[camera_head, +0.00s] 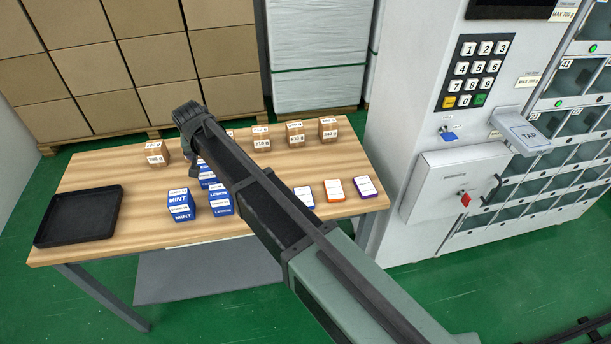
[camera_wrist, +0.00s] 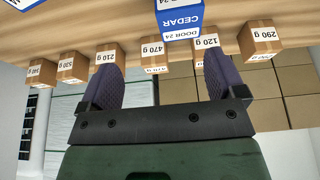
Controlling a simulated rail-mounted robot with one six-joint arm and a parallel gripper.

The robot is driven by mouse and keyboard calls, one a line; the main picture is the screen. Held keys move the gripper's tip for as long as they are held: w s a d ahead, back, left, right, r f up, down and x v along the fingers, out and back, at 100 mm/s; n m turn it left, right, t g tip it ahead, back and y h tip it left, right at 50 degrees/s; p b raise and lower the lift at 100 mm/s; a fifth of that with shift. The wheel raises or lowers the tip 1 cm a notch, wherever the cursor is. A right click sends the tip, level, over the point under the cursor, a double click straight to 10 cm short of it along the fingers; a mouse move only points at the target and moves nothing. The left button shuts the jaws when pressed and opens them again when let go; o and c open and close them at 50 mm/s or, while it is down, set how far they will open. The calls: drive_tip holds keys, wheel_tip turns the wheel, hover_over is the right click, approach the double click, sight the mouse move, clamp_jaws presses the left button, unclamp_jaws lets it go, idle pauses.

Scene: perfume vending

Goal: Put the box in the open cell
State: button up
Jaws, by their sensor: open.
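My gripper (camera_head: 188,115) is over the back of the wooden table in the head view, its arm reaching in from lower right. In the wrist view, which is upside down, the purple-padded fingers (camera_wrist: 163,68) are open and empty. A blue and white box marked CEDAR, DOOR 24 (camera_wrist: 181,20) is ahead of the gap between them, apart from both. Blue boxes marked MINT (camera_head: 181,206) and LEMON (camera_head: 220,202) stand on the table; my arm hides part of that group. The vending machine's cells (camera_head: 570,78) are at right; I cannot tell which is open.
Brown weight-marked boxes stand along the back of the table (camera_head: 140,178), including a 290 g box (camera_wrist: 262,40). A black tray (camera_head: 78,215) lies at left. Blue, orange (camera_head: 334,190) and purple cards lie at right. The machine has a keypad (camera_head: 475,70) and a protruding TAP reader (camera_head: 522,132).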

drive_tip(key=s+d+g, duration=0.1)
drive_tip(key=s+d, duration=0.2)
drive_tip(key=d, duration=0.6)
drive_tip(key=s+d+m+h, duration=0.1)
drive_tip(key=s+d, duration=0.3)
drive_tip(key=d, duration=0.6)
drive_tip(key=s+d+g, duration=0.1)
drive_tip(key=s+d, duration=0.2)
drive_tip(key=d, duration=0.6)
drive_tip(key=s+d+f+g, duration=0.1)
drive_tip(key=s+d+g, duration=0.1)
drive_tip(key=s+d, duration=1)
drive_tip(key=shift+s+d+m, duration=0.3)
drive_tip(key=shift+d, duration=0.4)
drive_tip(key=shift+o, duration=0.4)
drive_tip(key=shift+w, duration=0.15)
